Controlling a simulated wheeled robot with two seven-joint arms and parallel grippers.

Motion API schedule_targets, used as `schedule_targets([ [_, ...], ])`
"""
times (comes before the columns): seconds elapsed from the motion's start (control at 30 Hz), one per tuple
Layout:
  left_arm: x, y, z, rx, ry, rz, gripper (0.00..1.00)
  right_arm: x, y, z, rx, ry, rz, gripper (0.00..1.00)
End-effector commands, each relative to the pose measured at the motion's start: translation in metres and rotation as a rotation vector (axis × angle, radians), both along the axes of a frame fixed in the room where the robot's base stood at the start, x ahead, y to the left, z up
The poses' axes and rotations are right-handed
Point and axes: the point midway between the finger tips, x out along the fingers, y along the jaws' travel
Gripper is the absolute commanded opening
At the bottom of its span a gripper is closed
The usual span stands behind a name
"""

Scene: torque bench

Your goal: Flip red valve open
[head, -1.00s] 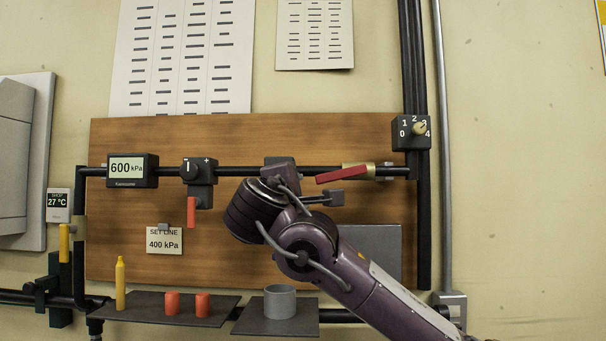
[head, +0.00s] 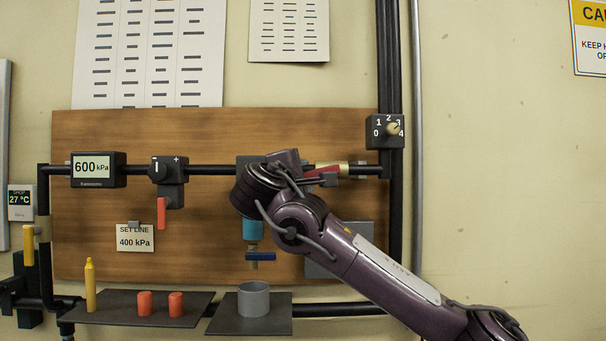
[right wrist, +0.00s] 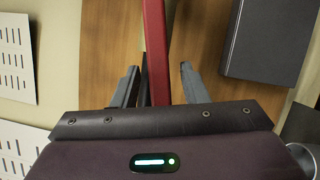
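The red valve lever (head: 326,169) sits on a brass body (head: 344,167) on the black pipe, at the right of the wooden board. It is close to level, and its left part is hidden behind my right gripper (head: 330,180). In the right wrist view the red lever (right wrist: 155,50) runs between the two spread fingers of the right gripper (right wrist: 158,88). There is clear space between the lever and the right-hand finger; the left-hand finger is nearer to it. I cannot tell whether it touches. My left gripper is not in view.
A gauge (head: 98,169) reads 600 kPa above a card (head: 135,238) saying 400 kPa. Another red lever (head: 161,213) hangs under the regulator. A blue-handled valve (head: 261,256) hangs below my wrist. A numbered dial (head: 385,131) is close above right. Shelves (head: 228,320) hold small parts.

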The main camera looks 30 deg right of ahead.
Motion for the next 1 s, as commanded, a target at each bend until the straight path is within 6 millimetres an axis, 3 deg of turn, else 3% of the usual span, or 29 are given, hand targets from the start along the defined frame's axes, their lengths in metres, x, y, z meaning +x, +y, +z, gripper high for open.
schedule_targets([
  [0.1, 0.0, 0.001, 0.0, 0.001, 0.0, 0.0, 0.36, 0.0, 0.0, -0.001, 0.0, 0.0, 0.0, 0.4],
  [0.4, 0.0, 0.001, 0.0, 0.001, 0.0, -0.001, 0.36, 0.0, 0.0, 0.0, 0.0, 0.0, 0.0, 0.01],
  [0.67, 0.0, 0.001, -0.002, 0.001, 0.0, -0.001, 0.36, 0.0, 0.001, 0.0, 0.007, -0.005, 0.001, 0.0],
  [1.0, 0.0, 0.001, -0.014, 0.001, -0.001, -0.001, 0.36, 0.001, 0.002, 0.015, 0.211, -0.129, 0.0, 0.0],
])
